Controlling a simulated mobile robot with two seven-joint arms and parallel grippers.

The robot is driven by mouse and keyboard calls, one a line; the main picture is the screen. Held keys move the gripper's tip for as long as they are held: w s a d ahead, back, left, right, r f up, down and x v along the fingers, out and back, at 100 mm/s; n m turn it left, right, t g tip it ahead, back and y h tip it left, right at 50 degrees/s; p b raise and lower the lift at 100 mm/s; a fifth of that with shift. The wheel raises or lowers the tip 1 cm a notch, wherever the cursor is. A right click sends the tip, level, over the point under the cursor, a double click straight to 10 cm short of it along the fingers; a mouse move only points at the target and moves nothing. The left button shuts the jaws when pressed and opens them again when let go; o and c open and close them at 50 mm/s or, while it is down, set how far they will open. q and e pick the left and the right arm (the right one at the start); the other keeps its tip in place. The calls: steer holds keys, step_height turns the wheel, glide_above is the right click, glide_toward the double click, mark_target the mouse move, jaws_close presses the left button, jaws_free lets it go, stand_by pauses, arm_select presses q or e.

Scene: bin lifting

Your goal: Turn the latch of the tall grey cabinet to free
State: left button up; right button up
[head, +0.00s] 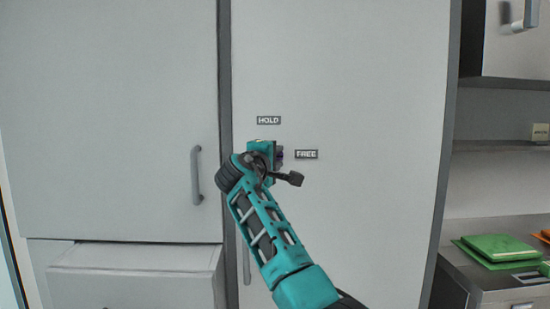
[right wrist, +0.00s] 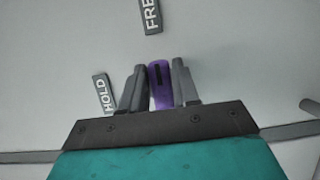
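The tall grey cabinet (head: 350,90) fills the middle of the head view. Its door carries a HOLD label (head: 268,120) and, lower and to the right, a FREE label (head: 306,154). The purple latch (right wrist: 160,85) has a dark mark and points towards the FREE label in the right wrist view. In the head view only a bit of the latch (head: 280,154) shows beside my gripper. My right gripper (right wrist: 159,86) has one finger on each side of the latch, close against it, and looks shut on it. My left gripper is in neither view.
A grey door with a vertical handle (head: 196,175) and a protruding drawer (head: 140,285) are on the left. Shelves and a counter (head: 490,275) with a green folded item (head: 498,247) are on the right. The cabinet's own vertical handle (head: 246,262) shows below my gripper.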

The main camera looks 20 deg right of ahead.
steer(key=o, duration=0.4)
steer(key=shift+a, duration=0.1)
steer(key=b+v, duration=0.1)
steer(key=v, duration=1.1)
steer(key=shift+s+a+r+b, duration=0.1)
steer(key=shift+s+a+b, duration=0.05)
steer(key=shift+s+b, duration=0.2)
steer(key=shift+s, duration=0.1)
